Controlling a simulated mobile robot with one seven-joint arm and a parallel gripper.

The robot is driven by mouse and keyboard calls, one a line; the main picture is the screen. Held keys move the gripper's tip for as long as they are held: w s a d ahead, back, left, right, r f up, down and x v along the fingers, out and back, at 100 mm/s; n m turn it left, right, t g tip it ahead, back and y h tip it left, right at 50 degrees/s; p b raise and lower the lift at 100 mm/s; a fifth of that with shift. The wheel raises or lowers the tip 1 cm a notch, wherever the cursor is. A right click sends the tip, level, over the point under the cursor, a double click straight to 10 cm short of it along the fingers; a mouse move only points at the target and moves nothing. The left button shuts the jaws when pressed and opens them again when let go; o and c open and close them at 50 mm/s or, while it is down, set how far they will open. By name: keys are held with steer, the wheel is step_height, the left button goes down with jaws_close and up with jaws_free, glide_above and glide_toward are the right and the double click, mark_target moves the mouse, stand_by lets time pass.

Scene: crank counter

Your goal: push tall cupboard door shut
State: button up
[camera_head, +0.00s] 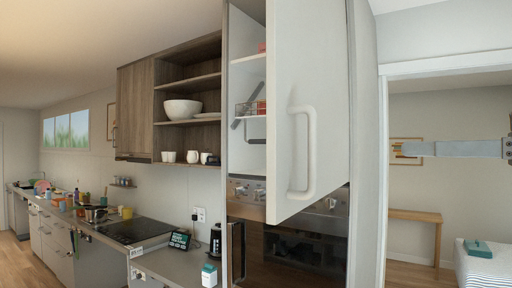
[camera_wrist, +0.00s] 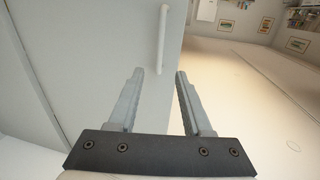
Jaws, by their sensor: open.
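The tall cupboard door (camera_head: 290,70) is white and stands open, swung out from the tall cupboard (camera_head: 240,60). Its white bar handle (camera_head: 303,150) is on the door's face. In the wrist view the door (camera_wrist: 100,45) fills the upper left and its handle (camera_wrist: 162,38) shows ahead of the fingers. My gripper (camera_head: 405,149) is to the right of the door in the head view, apart from it. In the wrist view my gripper (camera_wrist: 159,72) is open with nothing between its fingers.
Inside the cupboard is a wire basket (camera_head: 250,108). An oven (camera_head: 300,245) is below. A counter with a black hob (camera_head: 128,230) runs to the left. A doorway at right shows a wooden table (camera_head: 415,215). Open floor (camera_wrist: 240,90) lies right of the door.

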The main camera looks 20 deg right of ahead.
steer(key=p, duration=0.4)
glide_above(312, 183)
steer(key=shift+w+d+r, duration=0.15)
steer(key=shift+w+d, duration=0.05)
steer(key=shift+w, duration=0.1)
steer(key=shift+c, duration=0.3)
jaws_close()
stand_by(1.1)
